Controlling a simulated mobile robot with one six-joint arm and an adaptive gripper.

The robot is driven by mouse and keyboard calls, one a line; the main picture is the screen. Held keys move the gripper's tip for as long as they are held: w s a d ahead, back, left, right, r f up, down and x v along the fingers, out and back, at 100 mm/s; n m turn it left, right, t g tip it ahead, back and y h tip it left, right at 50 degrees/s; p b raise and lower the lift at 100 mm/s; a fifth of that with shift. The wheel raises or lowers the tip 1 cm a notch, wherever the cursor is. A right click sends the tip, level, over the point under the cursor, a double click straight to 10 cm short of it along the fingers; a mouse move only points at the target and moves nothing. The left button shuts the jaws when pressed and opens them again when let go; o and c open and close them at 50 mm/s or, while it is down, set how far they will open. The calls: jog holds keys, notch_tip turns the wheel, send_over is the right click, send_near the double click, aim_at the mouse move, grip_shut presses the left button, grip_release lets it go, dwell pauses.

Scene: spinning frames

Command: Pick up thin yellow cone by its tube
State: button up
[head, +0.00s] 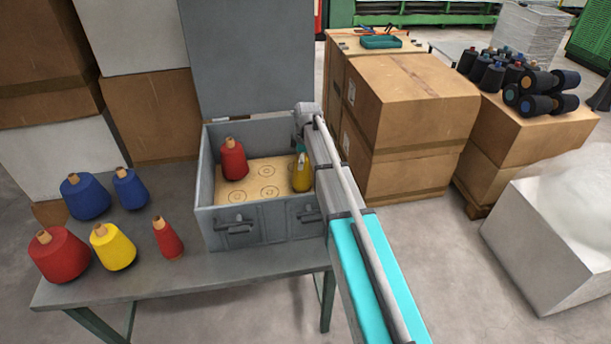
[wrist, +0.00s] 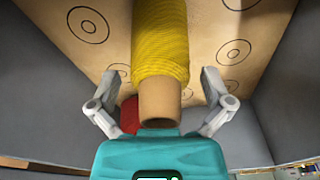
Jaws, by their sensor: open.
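The thin yellow cone (head: 301,176) stands upright in the grey box, at the right side of its wooden base board. In the wrist view the yellow cone (wrist: 161,50) runs down from the top edge, with its bare brown tube (wrist: 160,100) towards me. My gripper (wrist: 160,82) is open, with one finger on each side of the tube and a gap on both sides. In the head view my gripper (head: 301,155) is at the top of this cone and partly covers it.
A red cone (head: 233,162) stands at the left inside the grey box (head: 234,226). The box has walls all round and a raised lid (head: 240,60) behind. Several red, blue and yellow cones stand on the grey table (head: 180,280) to the left. Cardboard boxes (head: 415,95) stand to the right.

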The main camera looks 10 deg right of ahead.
dwell(0.6)
jog(key=c, duration=1.2)
